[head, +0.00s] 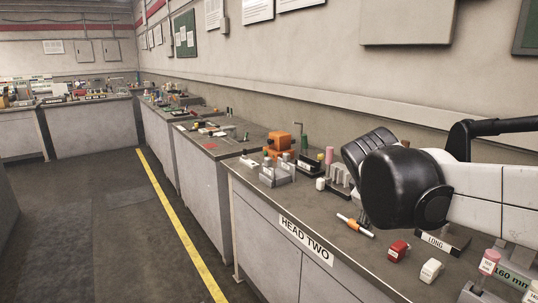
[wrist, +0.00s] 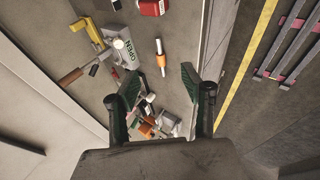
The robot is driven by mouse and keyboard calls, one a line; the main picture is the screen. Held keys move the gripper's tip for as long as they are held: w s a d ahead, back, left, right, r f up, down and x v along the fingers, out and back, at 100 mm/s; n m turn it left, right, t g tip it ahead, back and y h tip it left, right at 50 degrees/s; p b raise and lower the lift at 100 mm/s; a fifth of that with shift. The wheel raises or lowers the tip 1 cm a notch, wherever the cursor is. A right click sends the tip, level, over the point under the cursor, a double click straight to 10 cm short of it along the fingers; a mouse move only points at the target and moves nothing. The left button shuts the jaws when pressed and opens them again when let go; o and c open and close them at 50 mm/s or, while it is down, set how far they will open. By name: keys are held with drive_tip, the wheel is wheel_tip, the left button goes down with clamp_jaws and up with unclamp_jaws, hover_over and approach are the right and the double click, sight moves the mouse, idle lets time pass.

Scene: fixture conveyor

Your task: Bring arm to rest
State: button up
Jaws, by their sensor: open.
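My gripper (wrist: 159,82) shows in the wrist view with its two dark green fingers spread apart and nothing between the tips. It is above the workbench, and small parts show below and between the fingers. In the head view my white and black arm reaches in from the right over the bench (head: 262,205) labelled HEAD TWO. I cannot make out the fingers there.
An orange and white rod (head: 355,226) lies on the bench, also in the wrist view (wrist: 160,52). A red block (head: 398,250), a white block (head: 430,270) and a LONG sign (head: 436,241) are near my arm. An orange device (head: 281,146) stands farther back. The aisle is clear.

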drive_tip(key=s+a+f+m+y+p, duration=0.1)
drive_tip(key=s+a+f+m+y, duration=0.1)
drive_tip(key=s, duration=0.7)
drive_tip(key=s+a+f+m+y+p, duration=0.1)
drive_tip(key=s+f+m, duration=0.3)
drive_tip(key=s, duration=0.6)
drive_tip(key=shift+a+m+t+y, duration=0.3)
drive_tip(key=shift+a+m+y, duration=0.3)
drive_tip(key=shift+m, duration=0.4)
